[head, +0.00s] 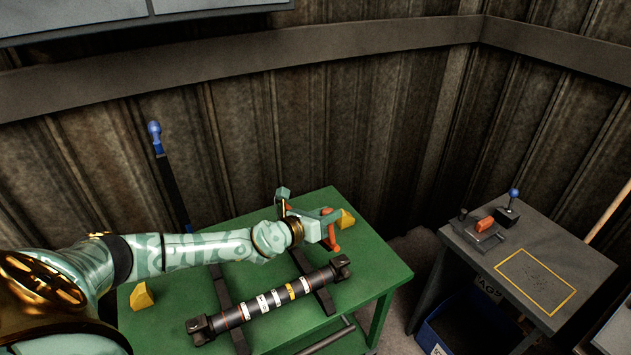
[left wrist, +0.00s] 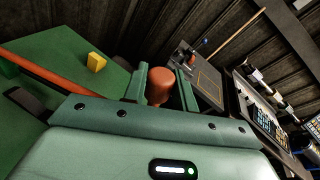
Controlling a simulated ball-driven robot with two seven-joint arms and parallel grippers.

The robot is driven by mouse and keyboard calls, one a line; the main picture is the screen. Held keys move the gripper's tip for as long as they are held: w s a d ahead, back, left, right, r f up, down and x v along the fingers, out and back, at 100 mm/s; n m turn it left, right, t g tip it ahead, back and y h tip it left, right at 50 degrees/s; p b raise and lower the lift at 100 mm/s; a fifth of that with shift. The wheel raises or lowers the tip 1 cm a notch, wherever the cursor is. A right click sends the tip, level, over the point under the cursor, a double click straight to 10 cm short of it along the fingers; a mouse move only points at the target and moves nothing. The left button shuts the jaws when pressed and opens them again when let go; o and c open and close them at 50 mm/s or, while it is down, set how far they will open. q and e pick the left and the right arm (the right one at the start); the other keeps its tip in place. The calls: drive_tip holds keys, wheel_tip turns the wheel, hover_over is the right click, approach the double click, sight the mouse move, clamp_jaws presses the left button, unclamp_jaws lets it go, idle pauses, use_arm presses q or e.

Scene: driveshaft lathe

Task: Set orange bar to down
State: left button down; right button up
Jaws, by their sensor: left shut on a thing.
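The orange bar (head: 332,236) stands at the far right part of the green table. In the left wrist view its rounded orange end (left wrist: 160,86) sits between the two fingers, and an orange length (left wrist: 50,80) runs off to the left. My left gripper (head: 318,216) is shut on the orange bar; it also shows in the left wrist view (left wrist: 161,88). The hand hides part of the bar in the head view, so its exact tilt is hard to tell. My right gripper is in neither view.
A black driveshaft (head: 270,301) with white and yellow bands lies across dark supports on the green table (head: 385,275). Yellow blocks (head: 141,296) sit near the table's edges. A blue-knobbed lever (head: 155,135) rises behind. A grey side table (head: 555,250) stands at right above a blue bin (head: 465,325).

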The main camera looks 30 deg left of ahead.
use_arm(q)
drive_tip(key=s+d+f+m+b, duration=0.1)
drive_tip(key=d+f+b, duration=0.1)
drive_tip(key=f, duration=0.3)
drive_tip(key=s+d+f+m+t+b, duration=0.1)
drive_tip(key=d+f+m+b, duration=0.1)
drive_tip(key=f+b, duration=0.2)
drive_tip(key=shift+s+d+f+y, duration=0.15)
drive_tip(key=shift+d+f+y, duration=0.15)
drive_tip(key=shift+f, duration=0.6)
drive_tip(key=c, duration=1.1)
unclamp_jaws()
drive_tip(key=p+v, duration=0.1)
drive_tip(key=v, duration=1.5)
drive_tip(key=shift+s+f, duration=0.1)
drive_tip(key=shift+s, duration=0.05)
